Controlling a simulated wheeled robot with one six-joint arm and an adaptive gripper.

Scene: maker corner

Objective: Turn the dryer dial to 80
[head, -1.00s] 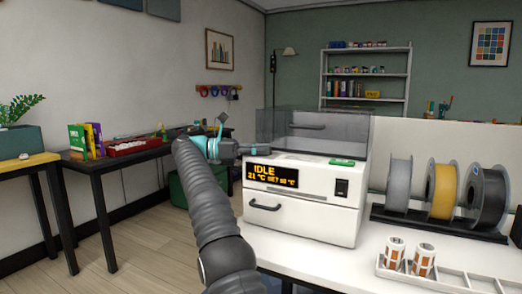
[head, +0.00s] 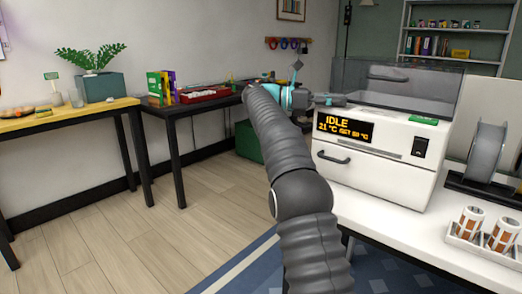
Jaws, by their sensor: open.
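The dryer (head: 372,178) is a white box with a clear-lidded top on the white table. Its orange display (head: 346,128) reads IDLE, 21 °C, with a small set value that looks like 50 °C. A dark rocker switch (head: 420,147) sits at the right of its front. I cannot make out the dial; my arm covers the dryer's left side. My gripper (head: 332,100) is at the upper left of the dryer, near its top edge, with its jaws open. I see nothing in it. I cannot tell whether it touches the dryer.
Grey filament spool (head: 487,151) stands right of the dryer. Two orange-and-white cups (head: 470,222) stand in a white tray near the table front. A dark table (head: 207,104) with a red tray (head: 205,93) and books is at back left. The wooden floor (head: 130,225) at left is clear.

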